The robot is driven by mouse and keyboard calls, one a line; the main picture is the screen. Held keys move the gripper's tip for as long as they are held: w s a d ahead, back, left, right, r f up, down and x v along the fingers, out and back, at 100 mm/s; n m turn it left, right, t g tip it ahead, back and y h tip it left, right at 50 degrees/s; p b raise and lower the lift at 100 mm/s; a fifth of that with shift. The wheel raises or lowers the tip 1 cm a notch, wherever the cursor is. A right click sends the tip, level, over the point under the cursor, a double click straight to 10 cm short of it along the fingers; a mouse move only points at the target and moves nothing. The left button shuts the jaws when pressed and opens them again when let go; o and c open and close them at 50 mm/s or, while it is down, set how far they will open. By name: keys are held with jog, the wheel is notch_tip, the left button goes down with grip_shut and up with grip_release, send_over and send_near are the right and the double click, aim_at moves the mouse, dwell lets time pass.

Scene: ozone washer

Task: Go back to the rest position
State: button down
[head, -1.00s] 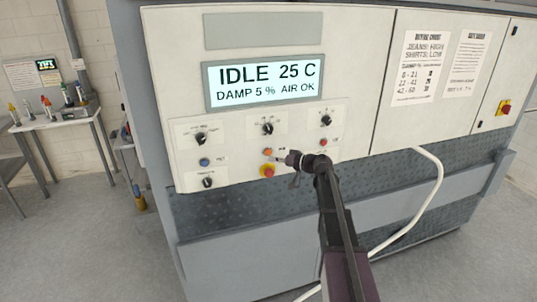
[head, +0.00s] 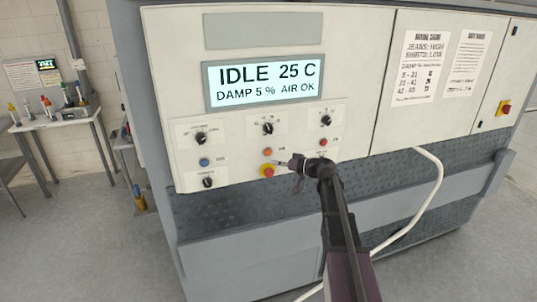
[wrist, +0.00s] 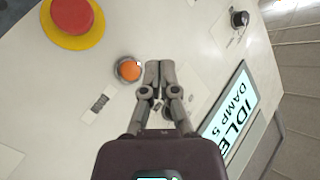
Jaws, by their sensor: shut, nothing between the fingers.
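My gripper (head: 283,163) is in front of the lower part of the washer's control panel (head: 235,135). In the wrist view its two fingers (wrist: 159,66) are together with nothing between them. The fingertips are beside an orange button (wrist: 129,70), which also shows in the head view (head: 267,152). A red mushroom button on a yellow ring (wrist: 74,14) is near them, and in the head view it is just below the orange one (head: 267,171). Whether the fingers touch the panel I cannot tell. The display (head: 263,81) reads IDLE 25 C, DAMP 5 %, AIR OK.
Black knobs (head: 200,139), a blue button (head: 204,162) and a red button (head: 323,142) are on the panel. A white hose (head: 436,180) hangs at the right and runs down behind my arm. A small table (head: 55,121) with bottles stands at the left. Open floor lies at the lower left.

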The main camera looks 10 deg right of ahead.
jog(key=s+a+f+g+h+b, duration=0.3)
jog(key=s+a+f+b, duration=0.1)
jog(key=s+f, duration=0.5)
jog(key=s+a+f+g+h+b, duration=0.2)
jog(key=s+a+f+g+b, duration=0.3)
jog(key=f, duration=0.5)
jog(key=s+d+f+m+g+h+b, duration=0.1)
jog(key=s+f+h, duration=0.3)
jog(key=s, duration=0.4)
jog(key=s+d+f+m+g+h+b, duration=0.1)
jog(key=s+d+f+m+h+b, duration=0.1)
jog(key=s+f, duration=0.5)
jog(key=shift+s+d+f+h+b, duration=0.2)
jog(key=shift+s+h+b, duration=0.6)
jog(key=shift+b, duration=0.45)
jog(key=shift+w, duration=0.15)
